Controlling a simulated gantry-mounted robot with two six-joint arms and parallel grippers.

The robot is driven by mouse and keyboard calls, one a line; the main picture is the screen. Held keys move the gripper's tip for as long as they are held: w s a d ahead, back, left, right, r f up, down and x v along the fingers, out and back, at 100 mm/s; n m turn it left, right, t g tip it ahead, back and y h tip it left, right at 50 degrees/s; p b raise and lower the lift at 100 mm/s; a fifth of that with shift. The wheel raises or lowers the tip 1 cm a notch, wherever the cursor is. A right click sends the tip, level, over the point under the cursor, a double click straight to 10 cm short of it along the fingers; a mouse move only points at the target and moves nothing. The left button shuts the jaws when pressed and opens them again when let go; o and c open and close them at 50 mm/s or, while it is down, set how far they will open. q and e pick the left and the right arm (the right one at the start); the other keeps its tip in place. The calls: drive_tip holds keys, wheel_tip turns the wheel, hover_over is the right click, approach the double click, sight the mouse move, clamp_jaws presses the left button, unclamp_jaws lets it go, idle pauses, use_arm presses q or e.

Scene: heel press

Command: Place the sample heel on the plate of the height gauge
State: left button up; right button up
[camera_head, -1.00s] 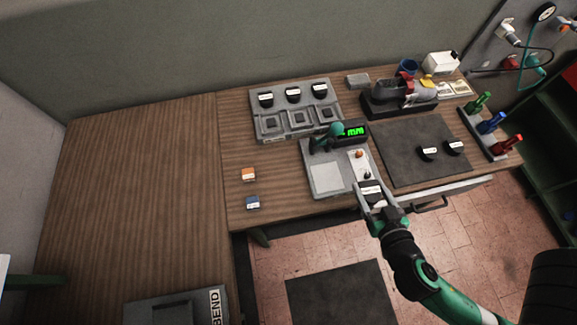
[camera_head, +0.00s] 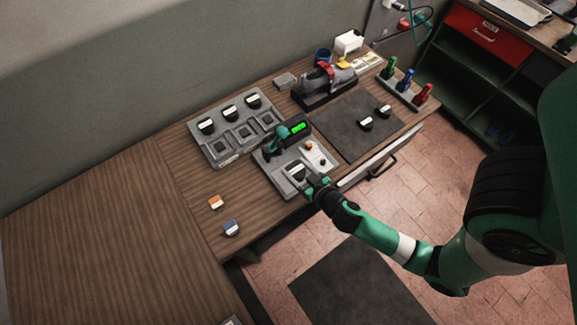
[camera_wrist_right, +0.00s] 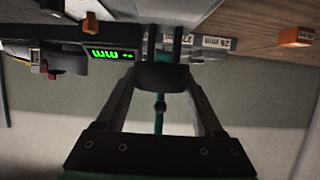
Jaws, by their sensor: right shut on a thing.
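The height gauge (camera_head: 273,165) stands near the front edge of the bench, with a green dial head and a lit green display, which also shows in the right wrist view (camera_wrist_right: 107,54). My right gripper (camera_head: 307,180) is shut on the sample heel (camera_head: 297,169), a black heel with a white label, at the gauge's light plate (camera_head: 285,181). In the right wrist view the dark heel (camera_wrist_right: 163,75) sits between the fingers. I cannot tell whether its underside touches the plate. My left gripper is not in view.
A grey tray (camera_head: 219,156) with several black heels stands behind the gauge. An orange block (camera_head: 216,202) and a blue block (camera_head: 231,228) lie on the left. The left bench is clear.

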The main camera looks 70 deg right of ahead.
sight(290, 169)
drive_tip(key=w+f, duration=0.1)
drive_tip(key=w+d+f, duration=0.1)
drive_tip(key=f, duration=0.1)
drive_tip(key=shift+w+f+b, duration=0.25)
drive_tip(key=shift+f+b, duration=0.05)
drive_tip(key=shift+b, duration=0.1)
drive_tip(key=shift+w+f+b, duration=0.2)
drive_tip(key=shift+f+b, duration=0.65)
drive_tip(key=shift+f, duration=0.95)
drive_tip(key=shift+f, duration=0.1)
drive_tip(key=o, duration=1.4)
